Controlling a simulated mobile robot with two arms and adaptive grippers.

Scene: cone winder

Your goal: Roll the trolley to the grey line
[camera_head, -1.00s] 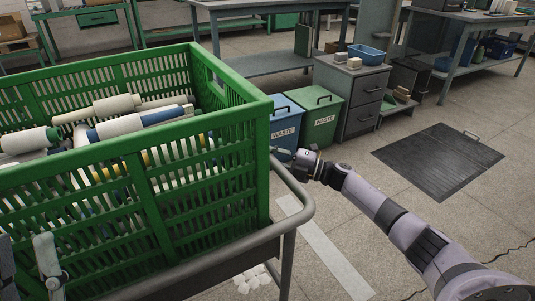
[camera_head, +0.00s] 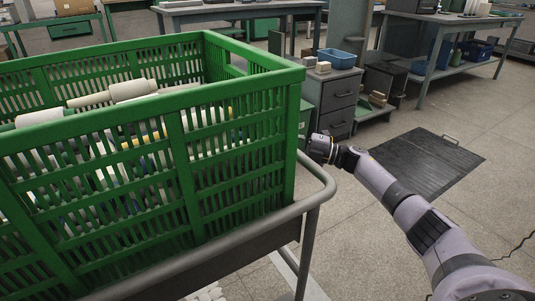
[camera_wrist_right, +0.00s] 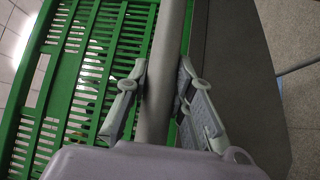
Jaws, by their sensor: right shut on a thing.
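The trolley is a grey frame with a curved tubular rail (camera_head: 318,178), carrying a slatted green crate (camera_head: 185,165) of yarn cones and tubes (camera_head: 120,92). In the head view it fills the left and middle. My right gripper (camera_wrist_right: 160,75) has its fingers on both sides of the rail and is shut on it, beside the crate wall. In the head view its fingertips are hidden around the crate corner. The pale grey line (camera_head: 292,268) on the floor shows in part at the trolley's near right corner; the rest is hidden. My left gripper is not in view.
A black floor mat (camera_head: 422,160) with a handle lies to the right. A grey drawer cabinet (camera_head: 337,105) with a blue tray (camera_head: 337,58) stands behind the crate corner. Workbenches (camera_head: 450,28) line the back. The floor at right is largely clear.

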